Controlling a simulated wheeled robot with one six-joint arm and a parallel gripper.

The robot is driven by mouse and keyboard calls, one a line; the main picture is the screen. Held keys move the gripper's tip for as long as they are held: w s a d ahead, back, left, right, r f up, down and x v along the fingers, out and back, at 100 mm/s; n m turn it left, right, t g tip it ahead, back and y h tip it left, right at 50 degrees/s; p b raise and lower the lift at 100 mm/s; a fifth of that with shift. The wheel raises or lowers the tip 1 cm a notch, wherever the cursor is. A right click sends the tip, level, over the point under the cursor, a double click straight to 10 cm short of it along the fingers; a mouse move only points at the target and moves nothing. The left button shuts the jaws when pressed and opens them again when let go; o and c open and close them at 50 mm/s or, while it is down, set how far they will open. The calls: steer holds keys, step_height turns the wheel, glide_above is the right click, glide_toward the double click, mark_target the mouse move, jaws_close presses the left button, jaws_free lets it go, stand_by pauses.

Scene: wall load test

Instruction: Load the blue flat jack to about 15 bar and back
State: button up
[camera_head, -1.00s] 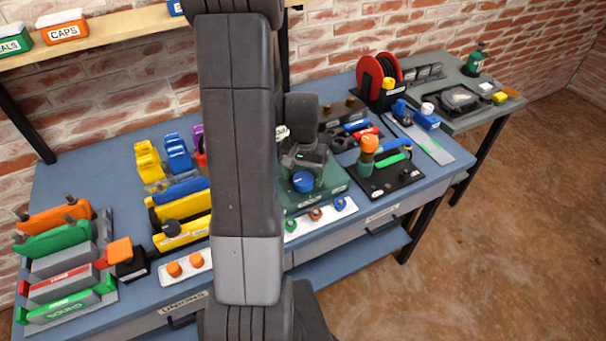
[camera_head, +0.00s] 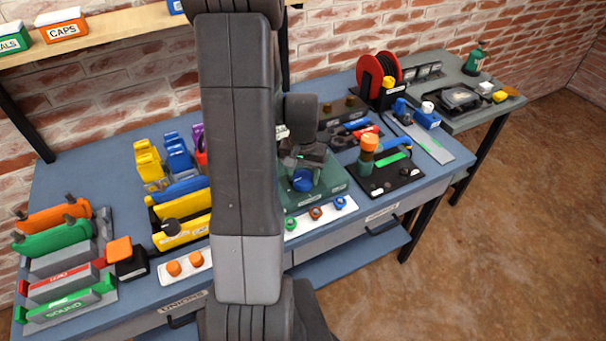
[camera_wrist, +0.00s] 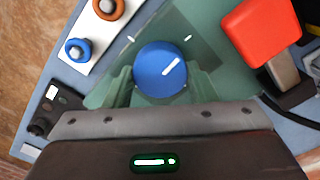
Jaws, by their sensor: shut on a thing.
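A round blue knob (camera_wrist: 161,72) with a white pointer line sits on a green panel (camera_wrist: 215,55) with white tick marks. In the wrist view the pointer slants to the upper right. My gripper (camera_wrist: 162,82) is shut on the knob, with a finger on each side. In the head view, the blue knob (camera_head: 302,180) shows just below my gripper (camera_head: 303,170) on the green base (camera_head: 325,188). My arm hides part of the bench left of it. I cannot tell which item is the blue flat jack, and no pressure reading is legible.
A white strip (camera_head: 320,213) with coloured rings lies in front of the green base. A red-orange block (camera_wrist: 262,30) stands close beside the knob in the wrist view. A black board (camera_head: 392,178) with an orange-topped post is to the right. Coloured blocks crowd the left.

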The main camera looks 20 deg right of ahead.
mark_target(303, 177)
steer(key=n+b, duration=0.1)
steer(key=n, duration=0.2)
steer(key=shift+n, duration=0.4)
steer(key=n+b, duration=0.1)
steer(key=n, duration=0.3)
steer(key=shift+n+b, duration=0.3)
steer(key=n, duration=0.4)
steer(key=shift+n+b, duration=0.3)
steer(key=shift+b, duration=0.1)
steer(key=shift+n+b, duration=0.3)
steer(key=shift+n, duration=1.8)
steer(key=o, duration=1)
step_height(303, 177, up, 14)
steer(key=shift+f, duration=0.1)
